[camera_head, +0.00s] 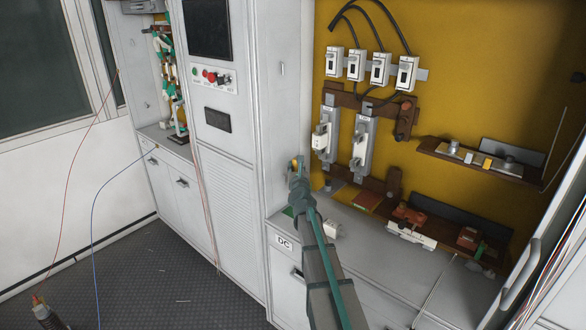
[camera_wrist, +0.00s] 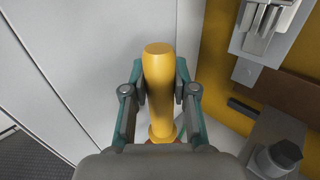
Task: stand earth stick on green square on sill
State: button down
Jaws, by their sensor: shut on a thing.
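My gripper (camera_wrist: 160,98) is shut on the earth stick (camera_wrist: 158,80), a yellow rod with a rounded top and a collar lower down. The stick looks roughly upright between the two fingers in the wrist view; its lower end is hidden by my gripper. In the head view my gripper (camera_head: 298,172) is at the left edge of the yellow-backed bay, with a bit of yellow showing at its tip. A green square (camera_head: 288,211) shows partly on the left end of the grey sill (camera_head: 345,218), below my gripper. My arm covers part of that area.
A small white block (camera_head: 331,229) lies on the sill close to my arm. White fuse holders (camera_head: 321,138) hang on the yellow back panel (camera_head: 440,110). Red and white parts (camera_head: 410,222) lie farther right. A tall white cabinet (camera_head: 222,130) stands to the left.

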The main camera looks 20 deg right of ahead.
jog(key=shift+a+f+b, duration=0.1)
jog(key=shift+b, duration=0.2)
notch_tip(320, 180, down, 6)
jog(key=b, duration=0.6)
jog(key=shift+f+b, duration=0.5)
jog(key=shift+b, duration=0.15)
dwell(0.7)
dwell(0.4)
jog(key=c, duration=0.8)
grip_release()
jog(key=shift+c, duration=0.2)
jog(key=shift+o, duration=0.4)
jog(key=o, duration=0.4)
jog(key=shift+s, duration=0.2)
